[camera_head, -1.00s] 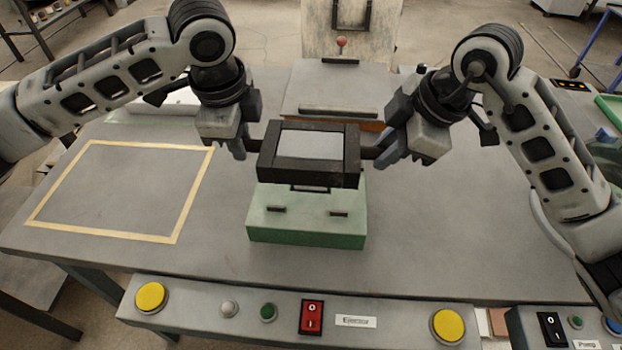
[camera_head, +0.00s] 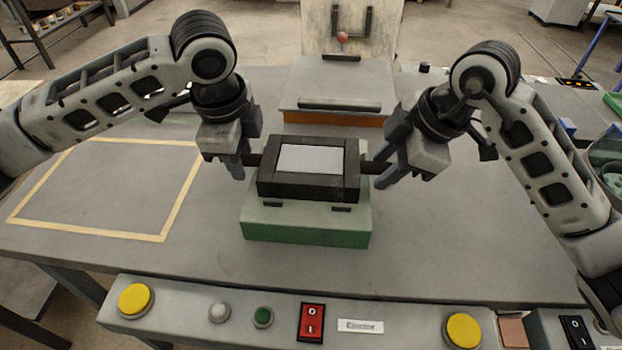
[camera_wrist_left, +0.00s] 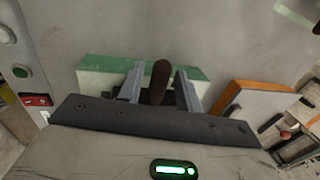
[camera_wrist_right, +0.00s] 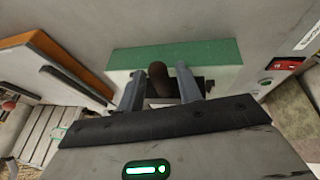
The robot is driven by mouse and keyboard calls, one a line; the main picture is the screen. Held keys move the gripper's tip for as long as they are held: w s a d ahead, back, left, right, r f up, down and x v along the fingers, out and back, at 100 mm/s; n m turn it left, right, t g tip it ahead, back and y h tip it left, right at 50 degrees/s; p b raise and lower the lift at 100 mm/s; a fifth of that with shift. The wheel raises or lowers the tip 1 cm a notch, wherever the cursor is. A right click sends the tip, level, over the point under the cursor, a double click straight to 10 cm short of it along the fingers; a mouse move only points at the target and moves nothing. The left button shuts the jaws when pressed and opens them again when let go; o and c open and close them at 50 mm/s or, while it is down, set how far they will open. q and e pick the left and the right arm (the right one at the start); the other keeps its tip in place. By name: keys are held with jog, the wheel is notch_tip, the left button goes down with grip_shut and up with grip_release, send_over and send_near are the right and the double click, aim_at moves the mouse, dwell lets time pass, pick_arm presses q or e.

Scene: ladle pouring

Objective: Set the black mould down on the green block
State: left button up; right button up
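The black mould (camera_head: 267,184), a dark square frame with a pale grey top, sits level over the green block (camera_head: 305,234), apparently resting on it. A dark handle sticks out from each side of the mould. My left gripper (camera_head: 245,167) is around the left handle. In the left wrist view its fingers stand apart with the brown handle (camera_wrist_left: 160,82) between them and gaps beside it. My right gripper (camera_head: 382,170) is around the right handle. In the right wrist view its fingers also stand apart beside the handle (camera_wrist_right: 158,78). The contact line under the mould is partly hidden.
A yellow taped rectangle (camera_head: 105,237) marks the table at left. A grey plate with an orange edge (camera_head: 340,118) stands behind the mould. A control panel (camera_head: 190,322) with yellow buttons and a red switch runs along the front. The table right of the block is clear.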

pick_arm(q)
jog(key=shift+r, duration=0.25)
pick_arm(e)
jog(key=shift+r, duration=0.1)
pick_arm(q)
notch_tip(320, 180, up, 12)
jog(key=s, duration=0.2)
jog(key=shift+s+f, duration=0.2)
jog(key=shift+f, duration=0.05)
pick_arm(e)
jog(key=v, duration=1.2)
jog(key=shift+r, duration=0.1)
